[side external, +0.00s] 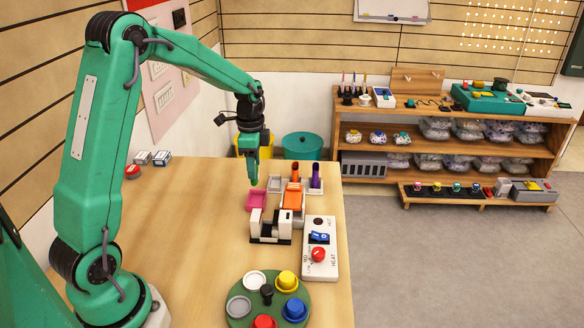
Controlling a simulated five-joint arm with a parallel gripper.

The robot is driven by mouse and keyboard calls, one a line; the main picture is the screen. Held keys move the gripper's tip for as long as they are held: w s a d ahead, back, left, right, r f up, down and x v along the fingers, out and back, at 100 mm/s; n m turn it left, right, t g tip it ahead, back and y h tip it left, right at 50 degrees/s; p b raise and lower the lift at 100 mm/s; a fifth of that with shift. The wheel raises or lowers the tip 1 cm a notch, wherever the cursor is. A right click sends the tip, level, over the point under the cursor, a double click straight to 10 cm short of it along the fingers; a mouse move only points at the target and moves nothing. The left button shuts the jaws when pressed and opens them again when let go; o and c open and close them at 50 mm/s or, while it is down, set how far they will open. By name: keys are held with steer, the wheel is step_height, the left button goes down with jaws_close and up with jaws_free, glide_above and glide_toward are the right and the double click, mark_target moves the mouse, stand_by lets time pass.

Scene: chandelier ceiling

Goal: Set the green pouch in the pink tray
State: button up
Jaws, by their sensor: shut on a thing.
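The pink tray (257,199) lies on the wooden table, left of the orange piece. My gripper (252,154) points down above and slightly behind the tray as seen here. It is shut on the green pouch (253,171), which hangs below the jaws, clear of the table. The pouch is small and close in colour to my green arm, so its edges against the fingers are hard to tell. Whether it is directly over the tray cannot be told from this one view.
An orange piece (293,196), a light grey tray (275,184) and a purple upright piece (316,176) stand right of the pink tray. A black-and-white fixture (270,227) and a white control panel (319,249) are nearer. A green round board (240,288) is at the front. The left tabletop is mostly clear.

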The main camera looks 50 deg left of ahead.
mark_target(255, 184)
steer(key=shift+f, duration=0.2)
steer(key=shift+f, duration=2.25)
steer(key=shift+f, duration=1.1)
stand_by(1.4)
steer(key=o, duration=1.5)
steer(key=shift+r, duration=0.1)
steer(key=shift+r, duration=3.65)
steer(key=shift+d+r, duration=0.1)
